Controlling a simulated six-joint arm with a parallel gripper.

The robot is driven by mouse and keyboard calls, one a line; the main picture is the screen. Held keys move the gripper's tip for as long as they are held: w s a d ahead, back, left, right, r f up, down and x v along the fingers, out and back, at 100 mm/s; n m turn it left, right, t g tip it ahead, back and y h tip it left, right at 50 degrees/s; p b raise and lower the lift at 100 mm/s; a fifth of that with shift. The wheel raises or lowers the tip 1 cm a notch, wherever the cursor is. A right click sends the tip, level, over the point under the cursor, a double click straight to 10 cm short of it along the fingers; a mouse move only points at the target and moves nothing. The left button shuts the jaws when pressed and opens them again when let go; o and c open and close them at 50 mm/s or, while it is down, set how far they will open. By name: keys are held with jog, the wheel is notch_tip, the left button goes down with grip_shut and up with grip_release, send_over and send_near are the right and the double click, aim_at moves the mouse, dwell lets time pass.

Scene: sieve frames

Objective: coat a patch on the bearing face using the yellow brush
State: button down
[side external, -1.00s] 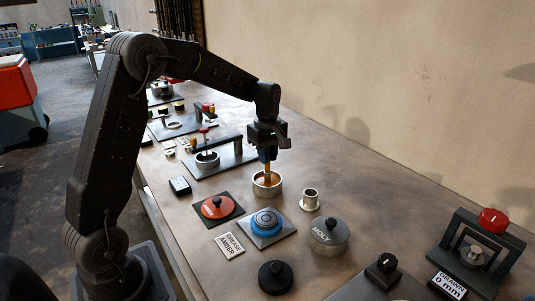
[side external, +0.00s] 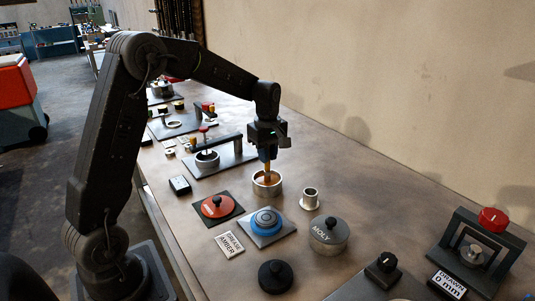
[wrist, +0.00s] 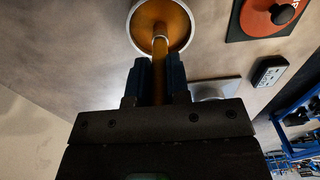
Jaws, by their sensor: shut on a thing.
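My gripper (side external: 267,157) is shut on the yellow brush (side external: 267,172) and points down over a metal cup (side external: 277,187) with amber contents. In the wrist view the brush (wrist: 159,50) stands between the blue fingers (wrist: 159,68). Its lower end is inside the cup (wrist: 190,22), so its tip is hard to make out. A blue ringed disc (side external: 258,224) on a pale square plate, in front of the cup, may be the bearing face; I cannot tell for sure.
A "GREASE AMBER" card (side external: 230,244), a red lid (side external: 215,204) on a dark plate and a "MOLY" tin (side external: 328,240) stand nearby. A small metal spool (side external: 311,200) is right of the cup. A dark frame with a red knob (side external: 493,217) stands at right.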

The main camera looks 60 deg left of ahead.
jog(key=shift+r, duration=3.45)
